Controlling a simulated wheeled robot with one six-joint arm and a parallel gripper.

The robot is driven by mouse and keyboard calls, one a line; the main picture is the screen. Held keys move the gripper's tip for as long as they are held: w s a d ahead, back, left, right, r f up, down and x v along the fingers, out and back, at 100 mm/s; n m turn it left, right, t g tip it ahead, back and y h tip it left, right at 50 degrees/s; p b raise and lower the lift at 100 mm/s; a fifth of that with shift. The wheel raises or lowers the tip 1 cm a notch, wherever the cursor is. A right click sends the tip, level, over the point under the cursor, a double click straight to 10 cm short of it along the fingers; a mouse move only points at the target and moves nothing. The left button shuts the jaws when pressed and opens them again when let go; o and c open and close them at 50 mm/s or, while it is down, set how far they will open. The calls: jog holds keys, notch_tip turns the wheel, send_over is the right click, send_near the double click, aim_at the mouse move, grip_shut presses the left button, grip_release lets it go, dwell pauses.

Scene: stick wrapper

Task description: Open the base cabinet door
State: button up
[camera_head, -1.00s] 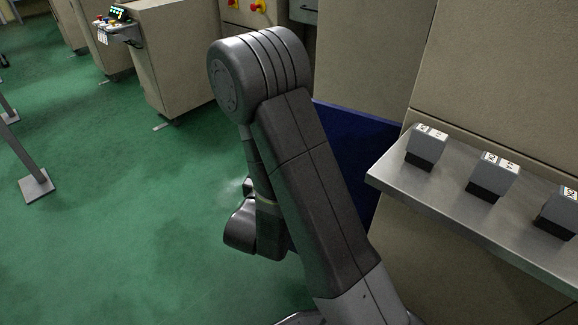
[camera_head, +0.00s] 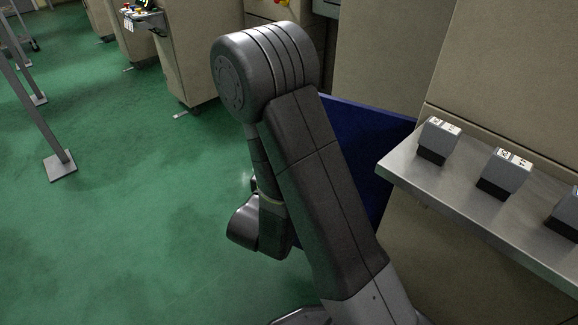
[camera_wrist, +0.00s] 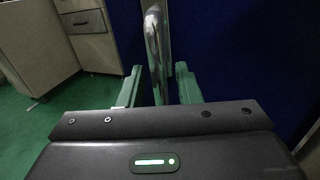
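The blue door panel (camera_head: 372,134) stands beside the beige machine body, behind my arm in the head view. It appears to stand out at an angle from the beige face, and my arm hides much of it. The same blue panel fills the right of the wrist view (camera_wrist: 235,50). A shiny upright metal handle (camera_wrist: 155,45) is in front of it. My gripper (camera_wrist: 158,88) has its two green fingers on either side of the handle, with a visible gap at each side. My fingers are hidden in the head view.
A steel shelf (camera_head: 448,205) with several small grey boxes juts out at right, close to my arm. A post with a square foot (camera_head: 60,166) stands at left. Beige cabinets (camera_head: 190,60) stand at the back. The green floor (camera_head: 130,240) between them is clear.

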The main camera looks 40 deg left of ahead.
jog(key=p+v, duration=0.2)
jog(key=v, duration=1.1)
jog(key=shift+s+p, duration=0.4)
jog(key=shift+w+d, duration=0.1)
dwell(0.4)
jog(key=shift+b+x, duration=1.35)
jog(key=shift+x, duration=5.25)
